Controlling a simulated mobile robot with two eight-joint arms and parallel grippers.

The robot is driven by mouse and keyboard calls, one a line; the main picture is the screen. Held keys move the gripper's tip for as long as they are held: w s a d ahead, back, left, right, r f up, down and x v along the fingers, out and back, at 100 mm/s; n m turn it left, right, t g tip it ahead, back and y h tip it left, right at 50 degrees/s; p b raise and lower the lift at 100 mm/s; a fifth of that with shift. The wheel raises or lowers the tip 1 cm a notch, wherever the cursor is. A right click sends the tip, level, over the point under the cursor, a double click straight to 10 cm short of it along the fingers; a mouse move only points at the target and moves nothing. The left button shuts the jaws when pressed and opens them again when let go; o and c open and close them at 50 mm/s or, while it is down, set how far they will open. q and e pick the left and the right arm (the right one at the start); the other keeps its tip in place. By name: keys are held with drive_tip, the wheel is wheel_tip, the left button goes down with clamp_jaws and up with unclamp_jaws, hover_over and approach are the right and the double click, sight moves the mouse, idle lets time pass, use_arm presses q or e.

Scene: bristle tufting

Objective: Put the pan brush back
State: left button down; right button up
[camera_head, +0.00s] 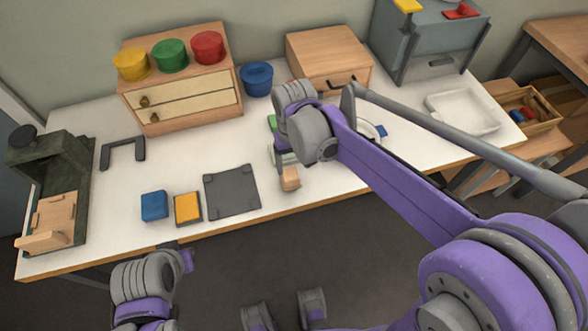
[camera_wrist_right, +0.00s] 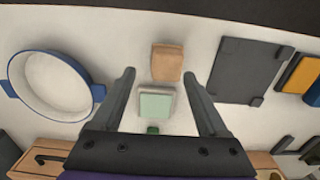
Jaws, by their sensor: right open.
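My right gripper (camera_wrist_right: 159,77) is open, with a wooden block (camera_wrist_right: 167,62) and a pale mint block (camera_wrist_right: 155,101) in view between its fingers. The two lie end to end, and I cannot tell whether they are joined as the pan brush. Neither is clasped. A small green piece (camera_wrist_right: 152,130) shows below the mint block. In the head view the wooden block (camera_head: 290,179) is at the gripper's near side, and my right arm hides part of this area. My left arm is at the bottom left, with its jaws unclear.
A white pan with a blue rim (camera_wrist_right: 50,85) lies beside the gripper. A dark grey plate (camera_head: 232,190), a yellow block (camera_head: 187,208) and a blue block (camera_head: 154,206) lie to the left. A drawer chest (camera_head: 185,100) and a wooden box (camera_head: 325,55) stand behind. A white tray (camera_head: 462,112) is at right.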

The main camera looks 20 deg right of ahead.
sight(294, 173)
wheel_tip(294, 173, up, 7)
drive_tip(key=s+d+f+t, duration=0.2)
drive_tip(key=s+d+f, duration=0.1)
drive_tip(key=s, duration=0.4)
drive_tip(key=s+d+f+t, duration=0.3)
drive_tip(key=s+f, duration=0.2)
drive_tip(key=s, duration=0.3)
drive_tip(key=shift+s+d+p, duration=0.15)
drive_tip(key=shift+d+p, duration=0.2)
